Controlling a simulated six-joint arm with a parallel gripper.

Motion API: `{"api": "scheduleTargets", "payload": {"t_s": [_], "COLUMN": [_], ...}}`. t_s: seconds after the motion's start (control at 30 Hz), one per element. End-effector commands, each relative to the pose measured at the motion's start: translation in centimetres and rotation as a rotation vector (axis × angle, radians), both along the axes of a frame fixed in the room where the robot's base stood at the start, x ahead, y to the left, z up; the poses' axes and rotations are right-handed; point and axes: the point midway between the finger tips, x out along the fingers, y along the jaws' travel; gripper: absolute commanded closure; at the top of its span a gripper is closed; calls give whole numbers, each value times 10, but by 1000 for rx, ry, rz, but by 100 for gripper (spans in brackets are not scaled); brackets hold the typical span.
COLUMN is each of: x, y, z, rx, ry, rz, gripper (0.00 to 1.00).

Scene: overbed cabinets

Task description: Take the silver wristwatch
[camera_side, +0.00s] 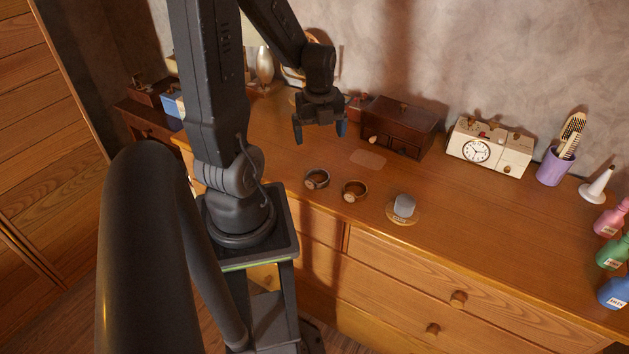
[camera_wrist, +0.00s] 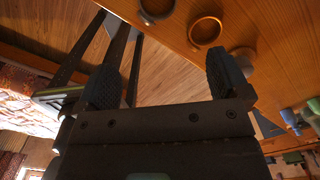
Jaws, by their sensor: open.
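Two round wristwatches with closed bands lie close together near the front of the wooden dresser top: a left watch (camera_side: 311,184) and a right watch (camera_side: 349,197). Their tones are close under the warm light, so I cannot tell for sure which is silver.
A grey cylinder on a round wooden base (camera_side: 403,207) stands right of the watches. Behind are a brown box (camera_side: 400,128), a white clock box (camera_side: 490,147) and a purple cup with brushes (camera_side: 555,168). Several bottles (camera_side: 612,252) stand far right. The right-centre top is clear.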

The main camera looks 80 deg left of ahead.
Motion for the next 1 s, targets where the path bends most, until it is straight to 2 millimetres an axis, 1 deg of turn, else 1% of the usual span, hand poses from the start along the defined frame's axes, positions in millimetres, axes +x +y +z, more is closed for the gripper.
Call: {"api": "scheduleTargets", "payload": {"t_s": [0.1,0.23,0.5,0.6,0.7,0.87,1.0], "x": [-6,-7,-7,-7,-6,-6,-3], "y": [7,7,6,6,7,6,5], "z": [-7,-20,-69,-82,-90,-96,-111], "rx": [-15,-21,-22,-21,-17,-16,-20], "ry": [12,17,18,17,15,14,17], "rz": [-59,-79,-79,-78,-78,-78,-78], "gripper": [6,6,6,6,6,6,6]}}
